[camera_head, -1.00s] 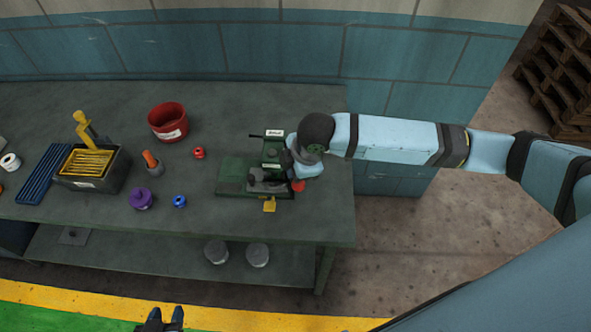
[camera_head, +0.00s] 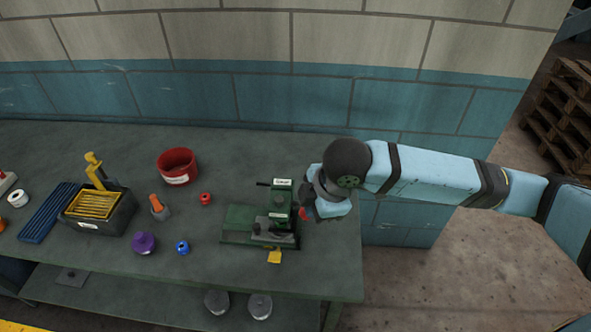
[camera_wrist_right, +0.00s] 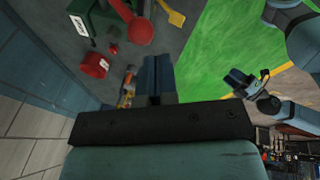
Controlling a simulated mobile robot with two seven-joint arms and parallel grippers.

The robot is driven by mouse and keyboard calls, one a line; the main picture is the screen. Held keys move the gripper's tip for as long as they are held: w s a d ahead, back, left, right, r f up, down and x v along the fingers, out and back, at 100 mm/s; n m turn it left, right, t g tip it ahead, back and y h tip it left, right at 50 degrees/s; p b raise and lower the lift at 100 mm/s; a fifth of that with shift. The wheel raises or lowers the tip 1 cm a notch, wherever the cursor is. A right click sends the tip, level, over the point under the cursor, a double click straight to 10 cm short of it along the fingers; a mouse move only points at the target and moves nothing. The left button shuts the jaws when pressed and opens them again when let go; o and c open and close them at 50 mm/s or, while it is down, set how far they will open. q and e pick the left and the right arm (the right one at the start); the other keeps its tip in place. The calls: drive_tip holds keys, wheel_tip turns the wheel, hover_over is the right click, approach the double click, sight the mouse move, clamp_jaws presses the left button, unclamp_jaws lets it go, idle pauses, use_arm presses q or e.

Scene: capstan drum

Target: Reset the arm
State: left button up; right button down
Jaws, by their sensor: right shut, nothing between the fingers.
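A green machine (camera_head: 240,222) with a flat base, an upright block with a white label and a dark side lever stands near the table's right end. A red knob (camera_head: 304,213) shows at its right side and a yellow tag (camera_head: 274,257) at its front. My right gripper (camera_head: 312,208) is just right of the machine, partly hidden by its own wrist. In the right wrist view its fingers (camera_wrist_right: 157,75) are together and empty, with a red round part (camera_wrist_right: 134,32) beyond them. My left gripper (camera_wrist_right: 240,79) shows small in that view, over green floor; its opening is unclear.
The grey table (camera_head: 330,270) also holds a red bucket (camera_head: 177,167), a purple knobbed piece (camera_head: 144,243), small red (camera_head: 205,198) and blue (camera_head: 183,247) spools, and a dark bin (camera_head: 110,216). A tiled wall (camera_head: 290,100) stands behind. Open floor lies to the right.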

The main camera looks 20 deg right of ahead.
drive_tip(key=shift+w, duration=0.1)
drive_tip(key=a+f+m+t+y, duration=0.4)
drive_tip(key=a+f+m+y, duration=0.15)
drive_tip(key=a+f, duration=0.35)
drive_tip(key=s+d+f+m+t+h, duration=0.4)
drive_tip(key=s+d+f+m, duration=0.4)
drive_tip(key=s+f, duration=0.5)
wheel_tip(320, 180, down, 2)
drive_tip(key=shift+d, duration=0.9)
